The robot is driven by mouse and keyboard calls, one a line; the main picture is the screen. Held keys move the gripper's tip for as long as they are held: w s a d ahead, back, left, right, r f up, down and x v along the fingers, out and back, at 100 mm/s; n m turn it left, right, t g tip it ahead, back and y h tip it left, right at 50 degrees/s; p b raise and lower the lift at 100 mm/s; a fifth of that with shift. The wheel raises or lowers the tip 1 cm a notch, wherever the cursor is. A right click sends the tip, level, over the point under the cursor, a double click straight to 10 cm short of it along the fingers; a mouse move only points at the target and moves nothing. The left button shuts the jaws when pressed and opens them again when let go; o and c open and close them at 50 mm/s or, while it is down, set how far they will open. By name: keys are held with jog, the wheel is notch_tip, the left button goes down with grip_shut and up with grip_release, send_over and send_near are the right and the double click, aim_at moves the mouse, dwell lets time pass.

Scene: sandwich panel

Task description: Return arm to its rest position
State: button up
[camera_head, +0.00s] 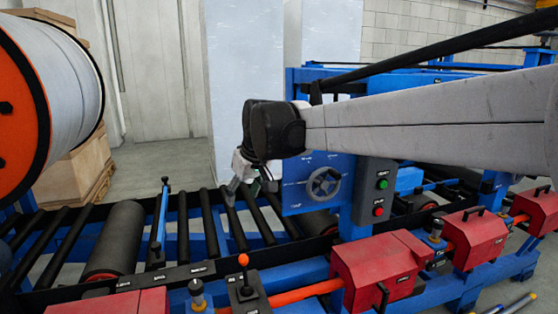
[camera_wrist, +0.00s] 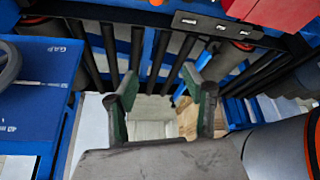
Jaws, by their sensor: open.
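My arm reaches in from the right of the head view, and my gripper (camera_head: 243,180) hangs at its end above the roller bed, just left of the blue panel with the handwheel. In the wrist view, my gripper (camera_wrist: 160,95) shows two green-padded fingers spread apart with nothing between them. The black rollers (camera_wrist: 125,45) lie beyond the fingertips. The blue panel (camera_head: 300,195) carries a grey handwheel (camera_head: 325,184); it also shows at the left of the wrist view (camera_wrist: 45,90). I cannot tell the exact gap between gripper and panel.
A control box (camera_head: 375,192) with green and red buttons sits right of the handwheel. Red housings (camera_head: 375,265) and an orange-red knobbed lever (camera_head: 243,275) line the front. A large orange-flanged reel (camera_head: 70,80) stands at left. Space above the left rollers (camera_head: 185,230) is open.

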jog(key=s+d+m+t+h, duration=0.1)
jog(key=s+d+m, duration=0.3)
jog(key=s+d, duration=1.2)
jog(key=s+d+f+m+t+h, duration=0.1)
jog(key=s+d+f+m, duration=0.3)
jog(key=s+d+f, duration=0.6)
jog(key=s+d+h, duration=0.1)
jog(key=s+d, duration=0.2)
jog(key=s, duration=0.1)
jog(key=shift+s+t+b, duration=0.3)
jog(key=shift+t+b, duration=0.1)
jog(key=shift+d+f, duration=0.1)
dwell(0.3)
